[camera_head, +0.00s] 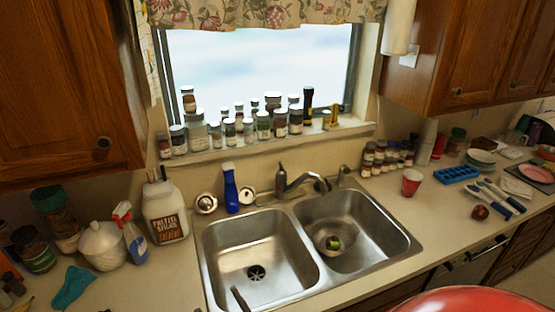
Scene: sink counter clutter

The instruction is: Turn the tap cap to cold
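The tap (305,184) stands behind the double sink, near the divider, with its metal spout curving right over the right basin. A dark upright piece, which looks like the tap cap (281,170), sits at the tap's left end. Its turn position is too small to tell. Neither of my grippers is in view.
The left basin (250,250) holds a dark handle-like item; the right basin (375,225) holds a bowl with something green. Jars line the windowsill. A red rounded surface (475,302) fills the bottom right.

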